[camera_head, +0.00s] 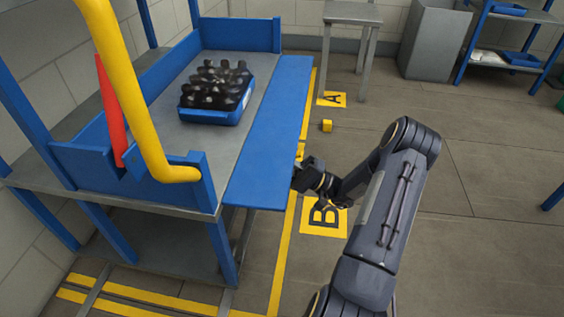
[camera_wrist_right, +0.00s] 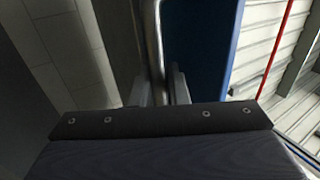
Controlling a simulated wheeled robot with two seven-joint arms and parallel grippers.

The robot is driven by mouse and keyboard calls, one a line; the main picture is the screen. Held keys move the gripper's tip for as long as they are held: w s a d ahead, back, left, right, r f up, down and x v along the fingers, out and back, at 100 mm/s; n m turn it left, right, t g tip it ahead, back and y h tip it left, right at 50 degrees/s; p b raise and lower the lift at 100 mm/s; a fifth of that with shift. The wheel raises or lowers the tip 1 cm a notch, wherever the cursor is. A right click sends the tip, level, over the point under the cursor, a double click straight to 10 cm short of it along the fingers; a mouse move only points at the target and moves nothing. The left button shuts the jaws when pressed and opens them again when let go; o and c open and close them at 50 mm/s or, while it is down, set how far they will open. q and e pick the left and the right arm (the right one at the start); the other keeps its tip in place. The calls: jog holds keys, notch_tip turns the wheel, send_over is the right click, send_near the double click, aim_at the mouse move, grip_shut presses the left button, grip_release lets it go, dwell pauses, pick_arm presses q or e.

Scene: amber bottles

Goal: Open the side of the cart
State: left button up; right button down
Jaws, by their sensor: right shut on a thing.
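The blue cart has a grey shelf (camera_head: 215,150) with raised blue walls at its ends. Its long side panel (camera_head: 268,155) is swung outward and lies nearly flat along the shelf's right edge. My right gripper (camera_head: 300,178) is at the panel's outer edge, near its front half. In the right wrist view the panel (camera_wrist_right: 198,45) is a dark blue strip, and the gripper (camera_wrist_right: 162,90) is shut on a grey metal bar (camera_wrist_right: 156,40) alongside it. The fingertips are mostly hidden in the head view. My left gripper is not in view.
A blue crate (camera_head: 213,115) of dark bottles stands on the shelf. A yellow bent pipe (camera_head: 140,110) and a red bar (camera_head: 110,115) rise at its near left. A small yellow block (camera_head: 327,126) lies on the floor near a grey table (camera_head: 352,15).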

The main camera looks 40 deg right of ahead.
jog(key=shift+d+r, duration=0.1)
jog(key=c, duration=1.5)
grip_release()
jog(key=shift+p+v, duration=1)
jog(key=shift+v, duration=2.9)
